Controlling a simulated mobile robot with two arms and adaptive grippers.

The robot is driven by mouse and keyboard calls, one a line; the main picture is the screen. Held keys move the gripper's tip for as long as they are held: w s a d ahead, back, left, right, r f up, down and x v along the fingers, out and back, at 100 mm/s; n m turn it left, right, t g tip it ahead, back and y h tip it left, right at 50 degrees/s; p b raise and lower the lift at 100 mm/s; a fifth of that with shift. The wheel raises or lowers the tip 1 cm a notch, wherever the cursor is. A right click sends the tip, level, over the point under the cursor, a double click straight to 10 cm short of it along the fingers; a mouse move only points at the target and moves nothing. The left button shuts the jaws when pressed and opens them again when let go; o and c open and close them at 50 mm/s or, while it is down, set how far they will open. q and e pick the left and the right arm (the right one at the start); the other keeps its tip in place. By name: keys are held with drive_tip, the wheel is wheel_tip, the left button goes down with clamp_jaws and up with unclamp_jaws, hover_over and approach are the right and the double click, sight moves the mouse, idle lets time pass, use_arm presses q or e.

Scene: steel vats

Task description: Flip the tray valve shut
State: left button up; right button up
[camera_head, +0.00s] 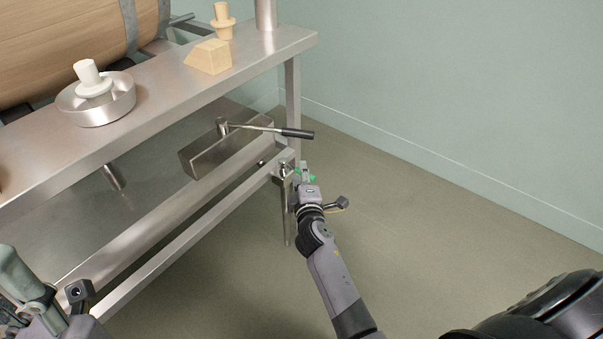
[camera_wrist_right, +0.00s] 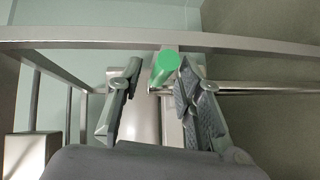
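The tray valve has a green handle (camera_head: 312,177) at the end of the steel table's lower frame, mostly hidden by my right gripper (camera_head: 301,172) in the head view. In the right wrist view the green handle's round end (camera_wrist_right: 166,64) faces the camera. My right gripper (camera_wrist_right: 157,84) is open there, with one finger on each side of the handle. The handle lies nearer the right finger; I cannot tell whether they touch. Part of my left gripper (camera_head: 28,280) shows at the lower left of the head view, its opening unclear.
A steel box (camera_head: 205,157) with a black-handled lever (camera_head: 297,133) sits under the tabletop. A steel dish (camera_head: 103,104), a wooden wedge (camera_head: 209,57) and a wooden barrel (camera_head: 60,45) are above. The floor (camera_head: 430,240) to the right is clear.

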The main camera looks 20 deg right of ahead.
drive_tip(key=f+v, duration=0.1)
drive_tip(key=v, duration=0.5)
drive_tip(key=shift+s+r, duration=0.15)
drive_tip(key=shift+r, duration=0.35)
